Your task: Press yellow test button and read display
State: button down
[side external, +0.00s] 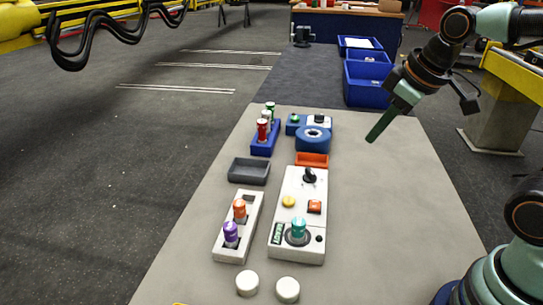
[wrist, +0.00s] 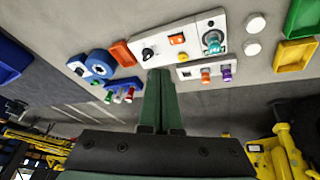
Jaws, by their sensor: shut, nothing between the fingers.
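The white test panel (side external: 284,249) lies on the grey table, with the yellow button (side external: 288,201) on its left half. The small display (side external: 277,233) has bright green letters that look like "READY", though they are tiny. A teal cylinder (side external: 298,229) stands in the panel's round socket. My gripper (side external: 372,139) is shut and empty, held above the table to the right of the panel and apart from it. In the wrist view the shut fingers (wrist: 159,74) point toward the panel (wrist: 195,32); the yellow button (wrist: 183,57) shows small to their right.
An orange switch (side external: 314,206) and black knob (side external: 309,176) share the panel. A white rack (side external: 228,254) with orange and purple cylinders stands left of it. A grey tray (side external: 249,171), orange tray (side external: 312,159) and blue fixture (side external: 313,138) lie behind. The table's right side is clear.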

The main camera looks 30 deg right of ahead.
jog(key=w+a+n+g, duration=0.25)
jog(key=w+n, duration=0.45)
jog(key=n, duration=0.5)
jog(key=n+g, duration=0.2)
jog(key=n, duration=0.9)
send_over(290, 200)
jog(key=d, duration=0.1)
jog(key=shift+s+d+f, duration=0.1)
jog(key=shift+f, duration=1.3)
jog(key=shift+s+d+f, duration=0.1)
jog(key=shift+f, duration=1.3)
jog(key=f, duration=0.9)
jog(key=a+f, duration=0.1)
jog(key=f, duration=0.4)
jog(key=shift+w+a, duration=0.1)
jog(key=shift+w, duration=0.1)
jog(key=shift+f, duration=0.1)
